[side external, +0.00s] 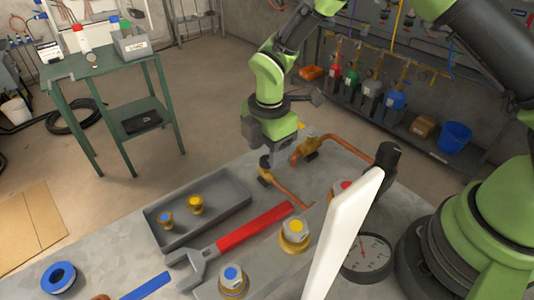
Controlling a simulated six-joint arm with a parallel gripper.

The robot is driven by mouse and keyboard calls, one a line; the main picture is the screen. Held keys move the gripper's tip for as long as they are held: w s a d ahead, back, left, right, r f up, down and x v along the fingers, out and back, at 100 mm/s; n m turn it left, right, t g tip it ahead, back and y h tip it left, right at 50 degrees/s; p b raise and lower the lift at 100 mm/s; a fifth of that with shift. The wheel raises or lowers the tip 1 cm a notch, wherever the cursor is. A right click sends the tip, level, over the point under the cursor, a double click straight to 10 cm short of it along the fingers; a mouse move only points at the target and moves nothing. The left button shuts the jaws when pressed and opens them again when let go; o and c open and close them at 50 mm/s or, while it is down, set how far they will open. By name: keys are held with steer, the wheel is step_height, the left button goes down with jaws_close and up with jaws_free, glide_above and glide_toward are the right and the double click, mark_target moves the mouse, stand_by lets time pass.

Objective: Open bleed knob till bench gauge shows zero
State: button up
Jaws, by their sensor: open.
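My gripper (266,157) points down over the far part of the metal bench, close to the copper pipe fittings; it is open, and I see nothing held in it. The round bench gauge (368,258) lies at the right with a white dial and a red needle; its figures are too small to read. Brass-based knobs stand on the bench: one blue-topped (232,281), one yellow-topped (294,235), and a red-topped one (341,187) partly hidden by a white upright panel (340,240). I cannot tell which is the bleed knob.
A grey tray (232,188) holds two small brass knobs. A red-handled wrench (235,238) lies beside it. Copper pipes (352,150) with brass fittings run behind. A blue roll (58,278) lies at the front left. A green side table (100,65) stands beyond open floor.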

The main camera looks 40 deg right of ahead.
steer(key=shift+f, duration=1.05)
steer(key=c, duration=0.9)
steer(key=shift+c, duration=0.2)
steer(key=shift+m, duration=0.3)
